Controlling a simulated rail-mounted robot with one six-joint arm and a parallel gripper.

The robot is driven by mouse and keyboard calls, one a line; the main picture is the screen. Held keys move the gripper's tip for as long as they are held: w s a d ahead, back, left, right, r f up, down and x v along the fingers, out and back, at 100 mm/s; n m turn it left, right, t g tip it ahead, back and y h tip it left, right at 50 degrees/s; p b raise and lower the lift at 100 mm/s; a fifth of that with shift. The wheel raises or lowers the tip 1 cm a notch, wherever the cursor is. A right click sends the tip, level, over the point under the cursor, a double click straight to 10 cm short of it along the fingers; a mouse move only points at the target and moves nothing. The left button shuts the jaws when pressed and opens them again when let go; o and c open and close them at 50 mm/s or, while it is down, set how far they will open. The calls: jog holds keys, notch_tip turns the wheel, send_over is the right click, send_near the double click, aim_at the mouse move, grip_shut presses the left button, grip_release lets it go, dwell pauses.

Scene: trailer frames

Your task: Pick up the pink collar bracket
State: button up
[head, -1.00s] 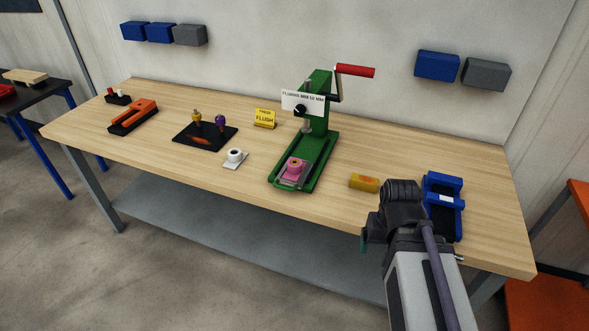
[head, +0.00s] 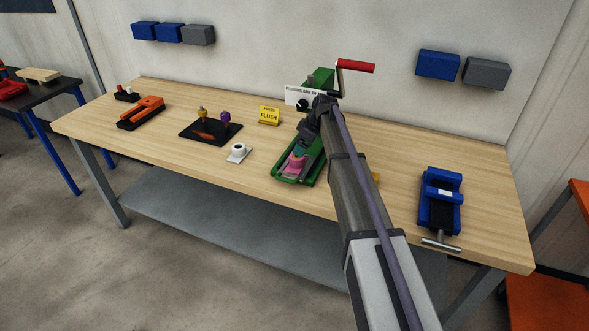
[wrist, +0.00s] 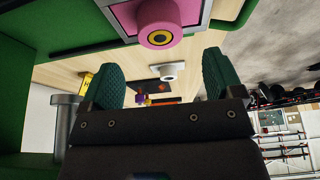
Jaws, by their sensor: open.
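The pink collar bracket (head: 297,163) sits on the bed of the green press (head: 286,179), near its front end. In the wrist view the bracket (wrist: 168,14) shows at the top, with a yellow ring around its dark hole, on a grey plate. My gripper (wrist: 160,76) is open, its two green pads spread apart with nothing held between them. In the head view my gripper (head: 301,145) is just beside and above the bracket, partly hidden by my arm. The bracket appears beyond the pads, not between them. Whether anything touches cannot be told.
The press's silver post (wrist: 62,124) stands close at the wrist view's left. A white collar piece (head: 238,153), a black tray (head: 190,132) with tools and a yellow sign (head: 269,116) lie left. A blue vise (head: 440,195) is right. The front-left bench is clear.

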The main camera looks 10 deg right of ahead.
aim_at(297, 158)
jog(key=b+x, duration=0.1)
jog(key=x, duration=0.1)
jog(key=shift+w+a+f, duration=0.1)
jog(key=shift+f, duration=0.25)
jog(key=b+x, duration=0.4)
jog(key=shift+f, duration=0.45)
jog(key=shift+a+f+b, duration=0.15)
jog(key=shift+b, duration=0.2)
jog(key=shift+r, duration=0.3)
jog(key=c, duration=1.3)
